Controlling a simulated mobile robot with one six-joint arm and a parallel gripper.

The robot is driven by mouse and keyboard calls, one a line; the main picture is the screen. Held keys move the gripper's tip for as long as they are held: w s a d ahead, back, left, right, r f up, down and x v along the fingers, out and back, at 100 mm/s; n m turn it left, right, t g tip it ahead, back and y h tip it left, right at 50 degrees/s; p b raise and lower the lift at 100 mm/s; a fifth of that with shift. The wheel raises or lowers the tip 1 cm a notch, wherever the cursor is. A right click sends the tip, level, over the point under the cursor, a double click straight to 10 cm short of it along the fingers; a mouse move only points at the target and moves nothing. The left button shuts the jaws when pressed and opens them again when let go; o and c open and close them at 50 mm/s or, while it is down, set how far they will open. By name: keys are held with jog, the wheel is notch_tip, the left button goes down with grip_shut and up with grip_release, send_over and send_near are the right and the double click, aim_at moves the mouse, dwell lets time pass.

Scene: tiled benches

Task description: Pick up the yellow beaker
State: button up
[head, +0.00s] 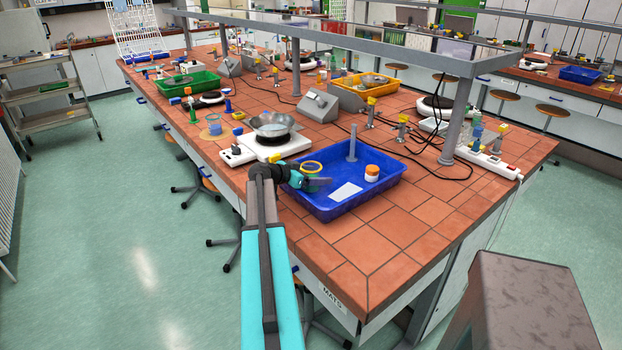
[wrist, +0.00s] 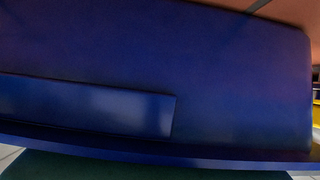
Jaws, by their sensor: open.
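A yellow-rimmed round thing (head: 311,166), likely the yellow beaker, shows at the left back of the blue tray (head: 330,210) in the head view. Its lower part is hidden behind my gripper. My gripper (head: 318,184) is over the left part of the tray, just in front of the yellow rim, and is open. I cannot tell whether it touches the beaker. The wrist view is filled by a close blue tray surface (wrist: 220,90). A sliver of yellow (wrist: 317,122) shows at its right edge. No fingertips show there.
The tray also holds a white jar with an orange lid (head: 372,173), a white card (head: 346,192) and a grey upright post (head: 352,143). A hot plate (head: 262,149) with a metal bowl (head: 272,127) stands behind left. The tiled bench front (head: 375,255) is clear.

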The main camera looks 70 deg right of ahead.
jog(key=c, duration=1.2)
jog(key=shift+c, duration=0.2)
jog(key=shift+r, duration=0.15)
notch_tip(320, 180, up, 10)
jog(key=b, duration=0.3)
jog(key=o, duration=0.5)
jog(key=c, duration=0.6)
